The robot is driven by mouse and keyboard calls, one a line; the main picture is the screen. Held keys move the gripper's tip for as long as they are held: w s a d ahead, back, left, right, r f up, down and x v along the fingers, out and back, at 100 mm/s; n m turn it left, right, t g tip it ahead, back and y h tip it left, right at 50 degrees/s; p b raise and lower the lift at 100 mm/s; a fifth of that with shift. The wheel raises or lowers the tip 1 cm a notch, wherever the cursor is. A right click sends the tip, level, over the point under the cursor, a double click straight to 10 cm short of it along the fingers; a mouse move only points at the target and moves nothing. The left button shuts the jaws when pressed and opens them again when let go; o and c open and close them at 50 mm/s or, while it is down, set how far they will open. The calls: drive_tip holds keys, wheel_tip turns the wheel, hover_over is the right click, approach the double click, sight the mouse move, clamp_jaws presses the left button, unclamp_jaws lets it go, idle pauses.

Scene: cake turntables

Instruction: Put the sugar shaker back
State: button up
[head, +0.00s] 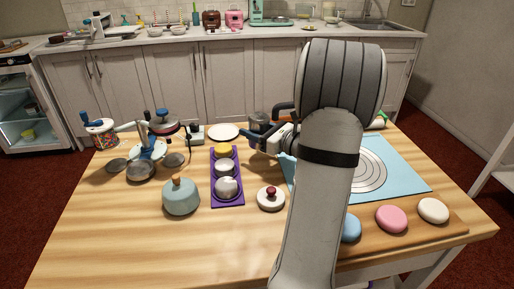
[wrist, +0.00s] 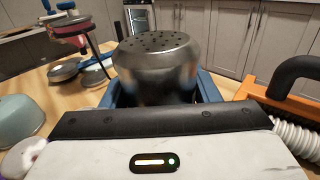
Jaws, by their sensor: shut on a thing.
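The sugar shaker (wrist: 157,62) is a shiny metal can with a perforated lid. In the wrist view it stands upright between the blue fingers of my gripper (wrist: 155,95), which is shut on it. In the head view my gripper (head: 262,138) is above the far middle of the table, and the shaker (head: 257,118) shows partly behind it. I cannot tell whether the shaker's base touches the table. A purple tray (head: 240,200) to the left of my arm holds a yellow-topped item (head: 222,151) and two silvery round items (head: 226,187).
A light blue mat (head: 408,178) with a ringed disc lies right, partly behind my arm. An orange black-handled thing (wrist: 272,105) is close right of my gripper.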

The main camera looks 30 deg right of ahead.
drive_tip(key=shift+s+f+b, duration=0.1)
drive_tip(key=shift+f+b, duration=0.35)
drive_tip(key=shift+f, duration=1.85)
drive_tip(key=shift+f, duration=0.15)
drive_tip(key=o, duration=1.1)
drive_tip(key=shift+o, duration=0.2)
drive_tip(key=shift+r, duration=0.2)
drive_tip(key=p+v, duration=0.1)
drive_tip(key=v, duration=1.1)
